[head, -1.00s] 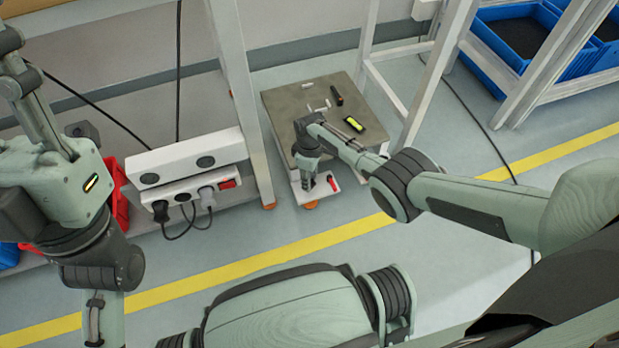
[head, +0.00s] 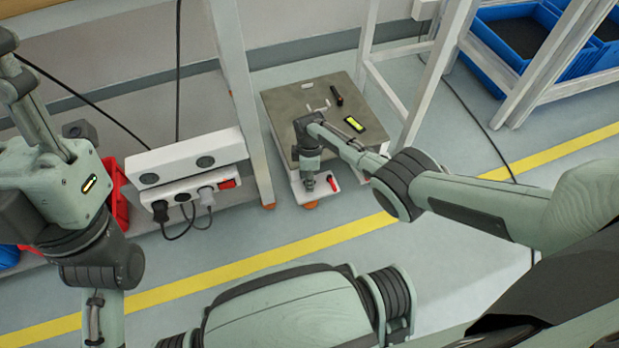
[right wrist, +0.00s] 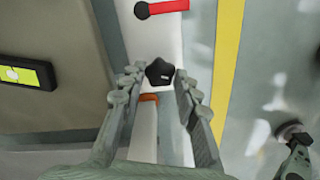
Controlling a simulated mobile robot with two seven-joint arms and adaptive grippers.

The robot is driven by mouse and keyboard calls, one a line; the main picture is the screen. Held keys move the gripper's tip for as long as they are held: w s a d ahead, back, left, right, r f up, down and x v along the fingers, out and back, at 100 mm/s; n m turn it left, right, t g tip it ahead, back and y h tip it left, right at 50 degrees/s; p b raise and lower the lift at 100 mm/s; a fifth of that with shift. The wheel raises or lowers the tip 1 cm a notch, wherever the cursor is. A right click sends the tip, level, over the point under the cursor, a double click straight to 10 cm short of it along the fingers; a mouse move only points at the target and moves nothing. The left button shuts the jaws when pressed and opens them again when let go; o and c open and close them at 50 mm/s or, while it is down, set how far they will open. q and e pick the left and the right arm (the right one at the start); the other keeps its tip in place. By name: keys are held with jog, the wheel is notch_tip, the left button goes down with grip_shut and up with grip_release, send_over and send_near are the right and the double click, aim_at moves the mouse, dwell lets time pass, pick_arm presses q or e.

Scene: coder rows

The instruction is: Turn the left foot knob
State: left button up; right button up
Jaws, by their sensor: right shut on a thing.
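A black star-shaped knob (right wrist: 160,72) sits at the white base's edge in the right wrist view, above an orange foot (right wrist: 149,97). My right gripper (right wrist: 159,78) has its fingers on both sides of the knob and is shut on it. In the head view my right gripper (head: 309,184) points down at the front of the white base (head: 318,193); the knob is hidden there. A red lever (head: 332,182) lies just right of the gripper; it also shows in the right wrist view (right wrist: 162,8). My left arm is at the left, its gripper outside the frame.
A grey plate (head: 285,98) with a lit display (head: 355,124) and small loose parts lies behind the gripper. A white socket box (head: 188,158) with plugged cables is at left. Frame posts stand on both sides. Floor with a yellow line (head: 235,258) is clear in front.

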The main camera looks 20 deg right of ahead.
jog(key=shift+d, duration=0.1)
jog(key=o, duration=1.2)
jog(key=shift+r, duration=0.1)
jog(key=shift+c, duration=0.2)
